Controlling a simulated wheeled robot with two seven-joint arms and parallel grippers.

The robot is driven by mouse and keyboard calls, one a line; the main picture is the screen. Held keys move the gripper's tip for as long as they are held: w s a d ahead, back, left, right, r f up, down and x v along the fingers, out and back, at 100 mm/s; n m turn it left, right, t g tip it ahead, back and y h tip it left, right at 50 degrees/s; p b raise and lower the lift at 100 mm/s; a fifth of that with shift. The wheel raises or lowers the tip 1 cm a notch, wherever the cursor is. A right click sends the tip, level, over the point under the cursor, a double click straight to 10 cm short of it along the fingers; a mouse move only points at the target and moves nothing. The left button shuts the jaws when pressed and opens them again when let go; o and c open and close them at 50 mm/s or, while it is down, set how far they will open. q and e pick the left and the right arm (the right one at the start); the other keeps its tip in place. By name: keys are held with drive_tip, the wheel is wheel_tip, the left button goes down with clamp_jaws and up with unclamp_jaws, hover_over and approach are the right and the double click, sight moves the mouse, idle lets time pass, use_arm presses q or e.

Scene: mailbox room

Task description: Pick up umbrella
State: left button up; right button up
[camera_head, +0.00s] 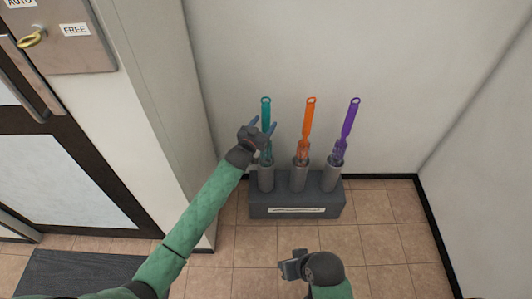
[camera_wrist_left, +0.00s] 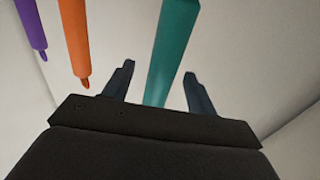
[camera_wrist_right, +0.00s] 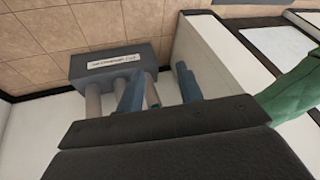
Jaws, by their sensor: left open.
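A teal umbrella (camera_head: 266,112), an orange umbrella (camera_head: 308,125) and a purple umbrella (camera_head: 347,127) stand upright in the tubes of a dark grey stand (camera_head: 297,206) against the wall. My left gripper (camera_head: 263,126) is at the teal umbrella's upper part, with its fingers open. In the left wrist view the teal umbrella (camera_wrist_left: 170,50) runs between the two open fingers (camera_wrist_left: 158,88); I cannot tell whether either finger touches it. My right gripper (camera_head: 291,266) is low in front of the stand. In the right wrist view its fingers (camera_wrist_right: 160,88) are apart, with no umbrella visibly held.
A white wall corner (camera_head: 165,90) stands close to the left of the stand, beside my left arm. A dark-framed door (camera_head: 70,180) and a dark mat (camera_head: 75,272) are at the left. Tiled floor (camera_head: 390,245) is clear right of the stand.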

use_arm(q)
drive_tip(key=x, duration=0.4)
drive_tip(key=shift+w+r+p, duration=0.1)
drive_tip(key=shift+r+p, duration=0.05)
drive_tip(key=shift+p, duration=0.25)
drive_tip(key=shift+w, duration=0.2)
use_arm(e)
drive_tip(key=shift+s+d+r+h, duration=0.2)
drive_tip(key=shift+d+r+h, duration=0.1)
drive_tip(key=shift+d+r, duration=0.45)
use_arm(q)
drive_tip(key=shift+c, duration=0.5)
use_arm(e)
drive_tip(key=shift+d+f, duration=0.1)
drive_tip(key=shift+f, duration=0.05)
use_arm(q)
clamp_jaws()
